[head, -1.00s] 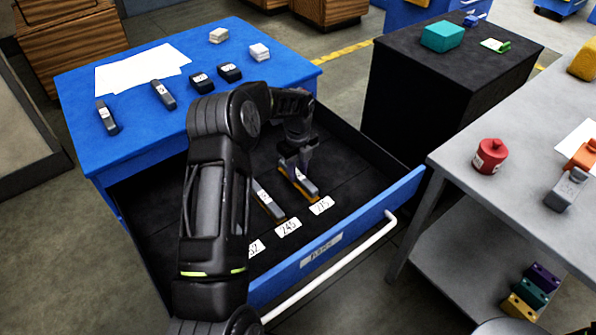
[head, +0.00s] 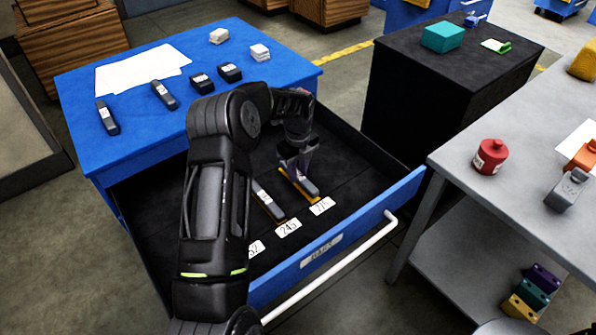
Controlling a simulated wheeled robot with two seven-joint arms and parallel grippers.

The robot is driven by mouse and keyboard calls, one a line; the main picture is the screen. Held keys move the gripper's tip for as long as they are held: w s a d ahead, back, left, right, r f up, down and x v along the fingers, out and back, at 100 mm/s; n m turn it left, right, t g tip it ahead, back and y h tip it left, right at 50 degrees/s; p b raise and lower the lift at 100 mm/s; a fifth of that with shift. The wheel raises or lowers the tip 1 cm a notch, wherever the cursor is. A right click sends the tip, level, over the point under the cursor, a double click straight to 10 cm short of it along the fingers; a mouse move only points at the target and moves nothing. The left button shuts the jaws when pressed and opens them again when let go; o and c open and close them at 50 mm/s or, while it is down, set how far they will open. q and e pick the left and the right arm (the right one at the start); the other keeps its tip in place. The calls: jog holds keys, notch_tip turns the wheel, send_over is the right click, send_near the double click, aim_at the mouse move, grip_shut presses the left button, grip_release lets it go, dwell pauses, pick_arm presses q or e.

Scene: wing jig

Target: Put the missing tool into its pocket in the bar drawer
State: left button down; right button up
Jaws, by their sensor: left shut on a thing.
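The bar drawer (head: 345,239) is pulled open from the blue cabinet, with a black inside and number labels along its front. My left gripper (head: 299,172) reaches down into the drawer and is shut on a dark grey bar (head: 310,188). That bar lies at an orange-edged pocket (head: 316,200) behind the rightmost label (head: 322,206); whether it is fully seated I cannot tell. Another grey bar (head: 268,204) lies in the pocket to the left, behind the label 245 (head: 288,228). My left arm hides the drawer's left part. My right gripper is not in view.
The blue cabinet top (head: 130,150) carries several dark bars and blocks, white sheets and two pale blocks. A grey table (head: 500,205) at right holds a red weight (head: 490,156) and a grey tool (head: 568,190). A black cabinet (head: 410,105) stands behind the drawer.

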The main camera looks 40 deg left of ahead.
pick_arm(q)
jog(key=shift+f+b, duration=0.35)
jog(key=shift+f, duration=0.05)
dwell(0.5)
jog(key=c, duration=1.1)
grip_release()
jog(key=shift+r, duration=3.9)
